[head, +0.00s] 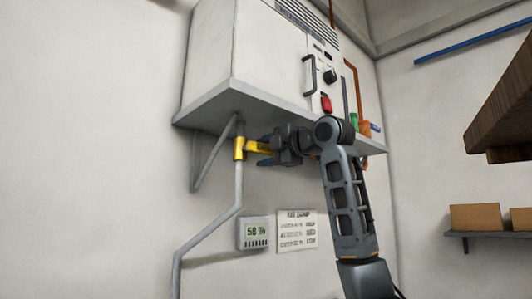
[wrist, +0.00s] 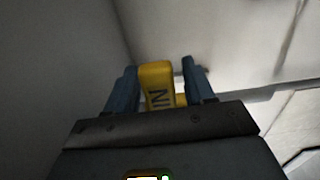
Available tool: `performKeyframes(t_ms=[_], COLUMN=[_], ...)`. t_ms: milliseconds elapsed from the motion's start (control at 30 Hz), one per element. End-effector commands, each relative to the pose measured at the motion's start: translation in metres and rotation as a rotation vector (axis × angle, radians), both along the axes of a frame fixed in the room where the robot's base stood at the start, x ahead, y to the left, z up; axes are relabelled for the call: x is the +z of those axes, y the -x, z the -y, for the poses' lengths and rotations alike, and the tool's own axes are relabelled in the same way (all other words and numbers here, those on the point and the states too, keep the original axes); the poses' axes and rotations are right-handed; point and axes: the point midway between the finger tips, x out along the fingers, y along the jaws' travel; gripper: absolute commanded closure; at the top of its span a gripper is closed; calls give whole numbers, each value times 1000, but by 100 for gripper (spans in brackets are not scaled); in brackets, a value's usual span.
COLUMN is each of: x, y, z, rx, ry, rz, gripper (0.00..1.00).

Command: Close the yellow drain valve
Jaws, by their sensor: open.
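The yellow drain valve (head: 239,149) sits on a grey pipe just under the shelf of the wall unit in the head view. Its yellow lever (head: 258,146) points sideways to the right, across the pipe. My gripper (head: 266,152) is at the lever from the right, with its blue fingers beside it. In the wrist view the lever (wrist: 157,85) stands between the two open fingers of my gripper (wrist: 158,80), with part of some lettering on it. The lever is nearer the left finger, and a gap shows toward the right finger. I cannot tell whether either finger touches it.
The white unit (head: 238,50) with a handle, a dial and a red switch (head: 326,103) stands on a grey shelf (head: 225,101) close above my gripper. A digital display (head: 254,233) and a paper notice (head: 297,231) are on the wall below. A wooden board (head: 505,100) juts in at right.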

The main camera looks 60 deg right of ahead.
Motion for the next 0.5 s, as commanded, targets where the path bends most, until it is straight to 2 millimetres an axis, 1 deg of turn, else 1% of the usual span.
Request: performKeyframes(t_ms=[67, 167, 500], x=[0, -1, -1], y=[2, 10, 61], z=[0, -2, -17], rx=[0, -1, -2], ry=[0, 1, 2], rz=[0, 2, 3], gripper=[47, 47, 47])
